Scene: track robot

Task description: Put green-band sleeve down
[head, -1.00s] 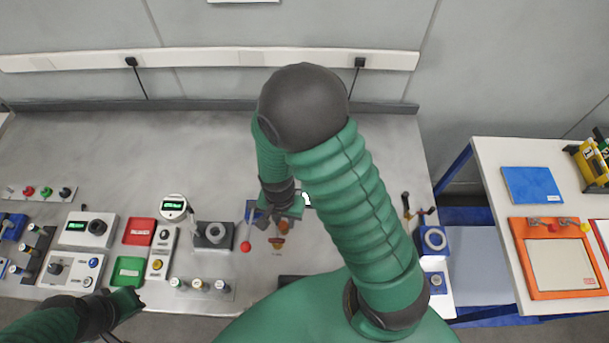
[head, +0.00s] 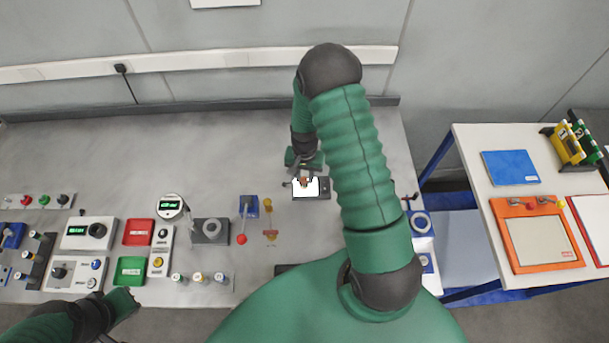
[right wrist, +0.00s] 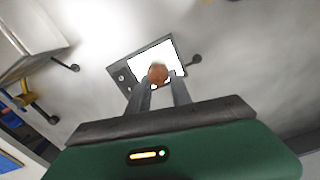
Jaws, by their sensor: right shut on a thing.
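My right gripper (head: 304,180) is over a bright white panel (head: 312,188) in a dark frame, at the back right of the bench. In the right wrist view the two fingers (right wrist: 160,80) are shut on a small copper-brown round piece (right wrist: 157,73), which lies in front of the lit panel (right wrist: 150,55). No green band shows on this piece, and I cannot tell whether it touches the panel. Several small banded sleeves (head: 199,278) stand at the bench's front. My left gripper (head: 124,301) is low at the left; its fingers are not clear.
A blue stand with a red ball (head: 241,239) and a brass piece (head: 270,236) are left of my right gripper. A grey ring fixture (head: 211,231) and control boxes (head: 88,232) fill the left. The back of the bench (head: 190,145) is clear.

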